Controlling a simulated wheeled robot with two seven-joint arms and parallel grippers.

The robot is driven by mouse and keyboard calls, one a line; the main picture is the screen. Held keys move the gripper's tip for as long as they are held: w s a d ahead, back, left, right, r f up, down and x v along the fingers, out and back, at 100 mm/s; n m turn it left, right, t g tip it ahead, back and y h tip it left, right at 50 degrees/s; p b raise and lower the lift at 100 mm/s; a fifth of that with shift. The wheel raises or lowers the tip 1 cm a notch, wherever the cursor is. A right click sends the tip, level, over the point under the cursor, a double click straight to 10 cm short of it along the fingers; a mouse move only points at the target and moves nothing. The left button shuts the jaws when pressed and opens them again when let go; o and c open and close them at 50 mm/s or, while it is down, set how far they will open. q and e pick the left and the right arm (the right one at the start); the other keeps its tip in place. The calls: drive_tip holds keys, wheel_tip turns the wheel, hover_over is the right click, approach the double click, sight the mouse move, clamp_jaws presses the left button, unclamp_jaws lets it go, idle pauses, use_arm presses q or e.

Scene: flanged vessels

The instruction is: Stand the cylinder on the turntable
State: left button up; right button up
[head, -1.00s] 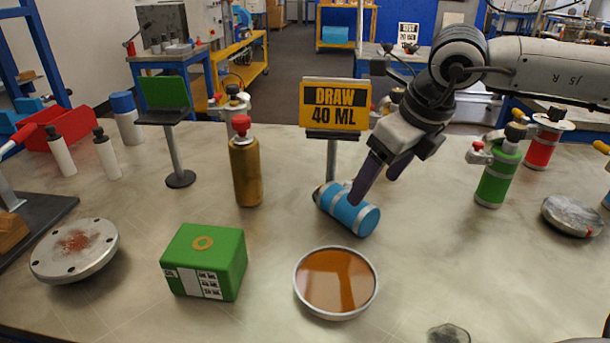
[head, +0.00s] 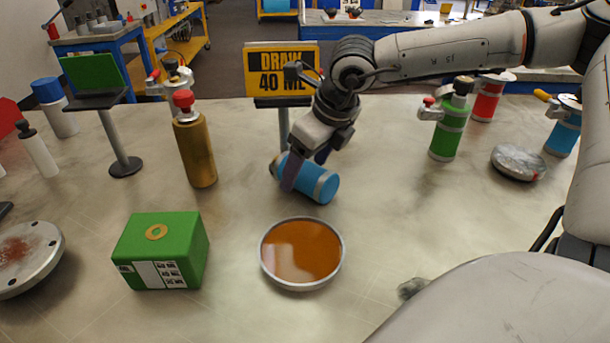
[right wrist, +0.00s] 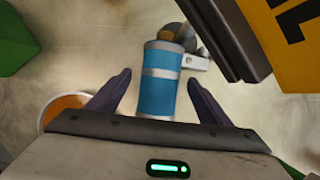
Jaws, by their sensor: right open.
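A blue cylinder (head: 320,184) with silver bands lies on its side on the table, in front of the yellow sign. My right gripper (head: 305,172) is open and low over it, with one dark finger on each side. In the right wrist view the blue cylinder (right wrist: 157,93) lies between the open fingers (right wrist: 155,88), with visible gaps on both sides. A round orange disc (head: 301,250) with a grey rim lies flat nearer the front; I cannot tell surely whether it is the turntable. My left gripper is not in view.
A yellow sign (head: 281,68) stands close behind the cylinder. A gold bottle (head: 196,152) and a green box (head: 160,250) are to the left. Green (head: 448,135) and red (head: 490,98) canisters and a grey disc (head: 519,162) are to the right.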

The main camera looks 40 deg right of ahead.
drive_tip(key=shift+w+f, duration=0.25)
drive_tip(key=shift+f, duration=0.3)
drive_tip(key=c, duration=1.6)
drive_tip(key=shift+r, duration=0.1)
drive_tip(key=shift+c, duration=0.9)
